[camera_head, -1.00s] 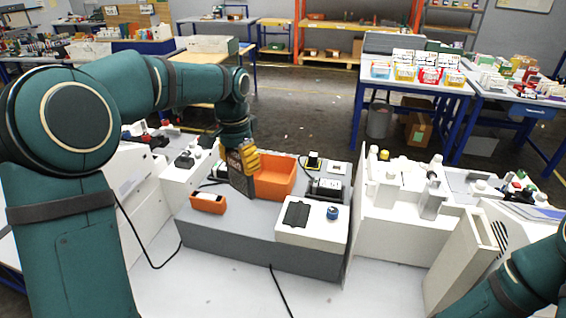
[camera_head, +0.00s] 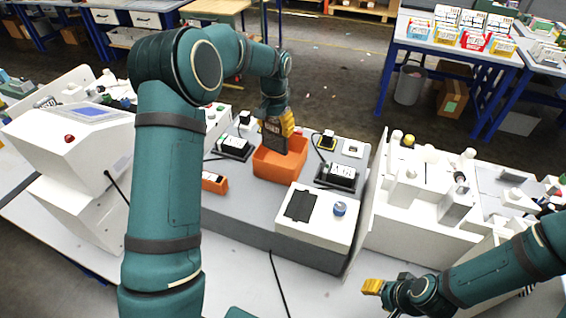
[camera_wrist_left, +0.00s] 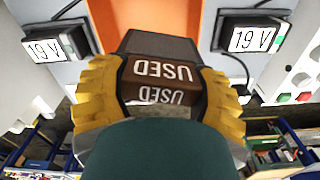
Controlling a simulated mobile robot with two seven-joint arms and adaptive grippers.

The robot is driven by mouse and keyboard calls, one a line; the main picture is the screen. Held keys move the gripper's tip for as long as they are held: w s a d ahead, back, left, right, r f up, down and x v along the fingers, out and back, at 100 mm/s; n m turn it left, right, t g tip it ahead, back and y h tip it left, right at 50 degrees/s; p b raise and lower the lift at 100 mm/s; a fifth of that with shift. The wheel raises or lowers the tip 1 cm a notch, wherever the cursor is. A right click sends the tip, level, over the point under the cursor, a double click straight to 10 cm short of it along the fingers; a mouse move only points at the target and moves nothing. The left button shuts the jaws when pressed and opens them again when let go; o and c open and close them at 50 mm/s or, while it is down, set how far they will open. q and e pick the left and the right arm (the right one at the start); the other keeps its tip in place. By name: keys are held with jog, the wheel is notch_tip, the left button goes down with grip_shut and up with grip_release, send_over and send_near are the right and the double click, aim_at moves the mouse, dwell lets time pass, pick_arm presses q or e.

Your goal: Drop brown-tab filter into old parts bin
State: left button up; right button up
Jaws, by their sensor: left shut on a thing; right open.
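My left gripper (camera_head: 279,125) is shut on the brown-tab filter (camera_head: 272,143), a dark block held over the large orange bin (camera_head: 280,170). In the left wrist view, the filter's brown tab (camera_wrist_left: 163,72) reads USED and sits between the yellow fingers of the left gripper (camera_wrist_left: 160,90). The orange bin (camera_wrist_left: 150,12) shows behind the filter at the top of that view. The filter's lower edge appears at or just over the bin's opening; the exact height is hard to tell. My right gripper (camera_head: 374,287) is open at the lower middle, away from the bin.
Black 19 V power units stand left (camera_head: 235,147) and right (camera_head: 338,176) of the bin. A small orange box (camera_head: 214,183) is at its front left. A white unit with a black pad (camera_head: 300,206) and blue knob (camera_head: 340,208) is in front. White machines stand at both sides.

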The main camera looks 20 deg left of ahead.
aim_at(276, 136)
pick_arm(q)
notch_tip(276, 136, down, 4)
jog(key=shift+w+f+b, duration=0.1)
jog(key=shift+b, duration=1.1)
pick_arm(e)
notch_tip(276, 136, down, 3)
jog(key=shift+w+f, duration=0.15)
jog(key=shift+f, duration=0.05)
pick_arm(q)
jog(key=o, duration=1.3)
jog(key=shift+c, duration=0.2)
pick_arm(e)
jog(key=shift+r, duration=0.1)
pick_arm(q)
notch_tip(276, 136, up, 12)
jog(key=shift+r, duration=0.15)
